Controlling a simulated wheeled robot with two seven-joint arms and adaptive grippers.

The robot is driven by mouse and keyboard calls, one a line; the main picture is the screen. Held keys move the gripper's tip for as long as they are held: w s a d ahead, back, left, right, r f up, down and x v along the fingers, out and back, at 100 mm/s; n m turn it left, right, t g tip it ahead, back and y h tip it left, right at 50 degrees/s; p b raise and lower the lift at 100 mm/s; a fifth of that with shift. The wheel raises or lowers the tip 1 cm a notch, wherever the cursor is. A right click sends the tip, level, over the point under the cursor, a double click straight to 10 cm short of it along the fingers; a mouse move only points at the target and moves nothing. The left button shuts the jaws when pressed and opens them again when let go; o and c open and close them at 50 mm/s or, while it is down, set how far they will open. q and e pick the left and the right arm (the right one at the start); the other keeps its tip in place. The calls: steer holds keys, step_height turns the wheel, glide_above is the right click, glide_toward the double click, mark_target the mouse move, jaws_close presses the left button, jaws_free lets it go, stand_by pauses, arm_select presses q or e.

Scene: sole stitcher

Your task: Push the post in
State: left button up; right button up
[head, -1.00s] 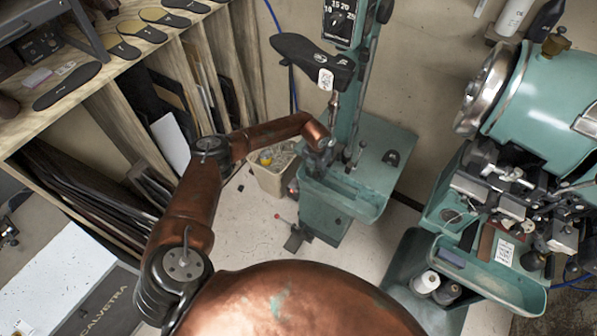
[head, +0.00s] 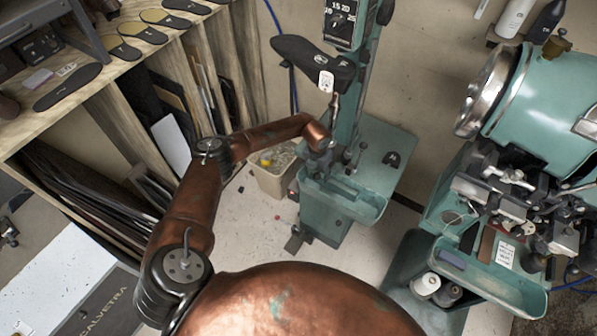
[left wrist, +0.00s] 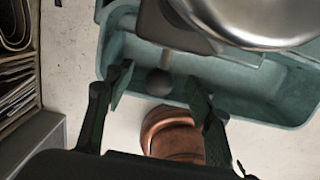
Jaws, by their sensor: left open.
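The teal stitcher (head: 365,160) stands in the middle of the head view, with a tray (head: 345,203) at its front. In the left wrist view, a short post with a dark round knob (left wrist: 160,82) hangs from under a grey metal part, above the teal tray (left wrist: 262,105). My left gripper (left wrist: 157,88) is open, with its two fingers on either side of the knob in the picture. I cannot tell whether they touch it. In the head view my left gripper (head: 325,158) is at the machine's front, its fingertips mostly hidden. My right gripper is not in view.
A black sole-shaped part (head: 312,62) sits high on the machine. A bin (head: 272,172) stands beside it on the floor. A wooden shelf (head: 120,75) with soles is at left. Another teal machine (head: 535,100) is at right.

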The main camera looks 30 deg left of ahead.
arm_select(q)
step_height(320, 180, up, 7)
steer(key=s+p, duration=0.2)
steer(key=p, duration=0.4)
steer(key=shift+p, duration=0.35)
steer(key=shift+a, duration=0.1)
